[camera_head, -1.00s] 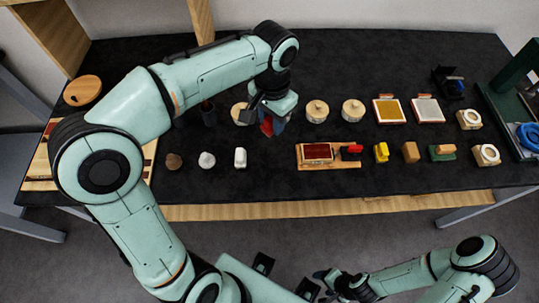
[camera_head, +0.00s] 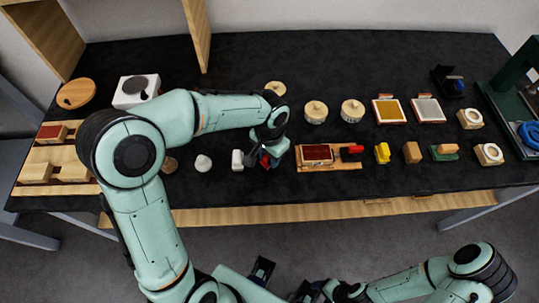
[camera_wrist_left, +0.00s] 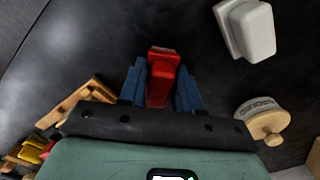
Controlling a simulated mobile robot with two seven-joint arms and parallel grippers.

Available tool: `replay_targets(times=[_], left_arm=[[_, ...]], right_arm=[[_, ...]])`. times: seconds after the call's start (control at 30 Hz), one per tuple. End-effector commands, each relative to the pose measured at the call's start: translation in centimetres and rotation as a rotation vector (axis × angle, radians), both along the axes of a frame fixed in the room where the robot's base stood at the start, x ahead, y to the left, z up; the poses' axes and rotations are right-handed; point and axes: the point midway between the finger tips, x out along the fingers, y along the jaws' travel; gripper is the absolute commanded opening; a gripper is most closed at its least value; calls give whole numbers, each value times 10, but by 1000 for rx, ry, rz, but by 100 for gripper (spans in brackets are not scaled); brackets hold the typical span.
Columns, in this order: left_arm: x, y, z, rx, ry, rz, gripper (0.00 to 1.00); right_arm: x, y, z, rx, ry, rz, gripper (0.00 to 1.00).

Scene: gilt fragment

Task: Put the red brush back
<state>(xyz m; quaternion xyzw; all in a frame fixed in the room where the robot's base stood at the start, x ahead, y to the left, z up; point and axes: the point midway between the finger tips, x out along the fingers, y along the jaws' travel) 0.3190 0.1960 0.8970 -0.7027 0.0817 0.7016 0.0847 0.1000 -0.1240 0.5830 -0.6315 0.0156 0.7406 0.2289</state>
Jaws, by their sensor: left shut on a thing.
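My left gripper (camera_head: 266,161) is shut on the red brush (camera_head: 265,159), just left of a wooden stand with a dark red pad (camera_head: 317,153). In the left wrist view the red brush (camera_wrist_left: 162,80) sits between the two blue fingers of my left gripper (camera_wrist_left: 161,88). In the head view the arm and hand hide most of the brush. A red and black piece (camera_head: 351,151) sits at the right end of the stand. My right gripper (camera_head: 335,290) is low at the bottom edge, and its fingers are unclear.
A white block (camera_head: 238,161) stands close to the left of my left gripper. Lidded round jars (camera_head: 316,112) stand behind the stand. A yellow piece (camera_head: 382,152) and a tan block (camera_head: 412,152) stand to its right. The dark table's front strip is clear.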

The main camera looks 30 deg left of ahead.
Motion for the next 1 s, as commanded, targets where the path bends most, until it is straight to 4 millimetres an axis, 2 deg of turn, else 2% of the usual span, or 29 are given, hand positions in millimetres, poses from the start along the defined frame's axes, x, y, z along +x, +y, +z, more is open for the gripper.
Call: replay_targets(times=[0.33,0.37,0.4,0.43,0.77,0.87,1.0], left_arm=[[0,0,-4,0,0,0,5],[0,0,-3,0,0,0,43],[0,0,-3,0,0,0,56],[0,0,-3,0,0,0,59],[0,0,1,0,-1,1,59],[1,0,11,0,-4,1,59],[1,0,39,0,-6,1,59]], right_arm=[[-2,0,-4,0,2,1,66],[-1,0,-3,0,1,0,66],[-1,0,-3,0,1,0,66],[-1,0,-3,0,1,0,66],[0,0,0,0,0,0,66],[1,0,2,0,-1,0,66],[3,0,6,0,-3,0,66]])
